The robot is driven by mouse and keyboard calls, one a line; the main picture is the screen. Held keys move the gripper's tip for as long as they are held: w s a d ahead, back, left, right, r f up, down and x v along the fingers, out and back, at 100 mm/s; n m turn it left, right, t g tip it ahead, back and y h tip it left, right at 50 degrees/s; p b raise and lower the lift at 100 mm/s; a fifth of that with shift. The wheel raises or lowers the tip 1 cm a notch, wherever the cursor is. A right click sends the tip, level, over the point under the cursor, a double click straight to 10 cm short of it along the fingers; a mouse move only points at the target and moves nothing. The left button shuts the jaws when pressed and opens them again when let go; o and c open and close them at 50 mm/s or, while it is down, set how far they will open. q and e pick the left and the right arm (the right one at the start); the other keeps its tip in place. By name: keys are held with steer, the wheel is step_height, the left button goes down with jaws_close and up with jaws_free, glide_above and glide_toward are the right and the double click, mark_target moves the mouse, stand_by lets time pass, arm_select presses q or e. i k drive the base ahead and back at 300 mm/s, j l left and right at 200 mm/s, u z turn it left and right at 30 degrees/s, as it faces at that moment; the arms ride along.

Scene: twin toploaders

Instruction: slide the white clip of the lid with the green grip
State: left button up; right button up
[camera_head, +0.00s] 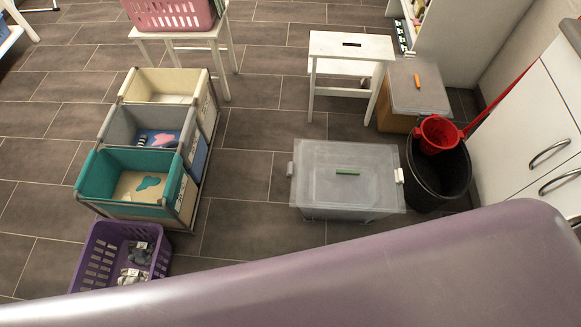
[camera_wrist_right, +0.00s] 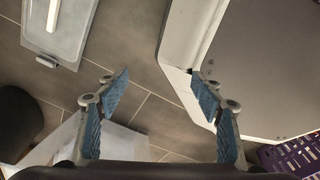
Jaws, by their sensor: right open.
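In the head view a translucent box with a grey lid (camera_head: 325,182) stands on the floor right of centre. Its green grip (camera_head: 347,172) lies across the lid. My right gripper (camera_wrist_right: 161,84) is open and empty, apart from that lid and clip. My left gripper is not in view.
A grey-lidded box with an orange grip (camera_head: 417,80) stands behind. A black bucket (camera_head: 440,185) with a red pail (camera_head: 440,134) is close to the right clip. A bin rack (camera_head: 145,160) and purple basket (camera_head: 95,255) stand left. Tiled floor between is clear.

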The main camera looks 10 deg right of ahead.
mark_target(398, 177)
steer(key=z, duration=1.6)
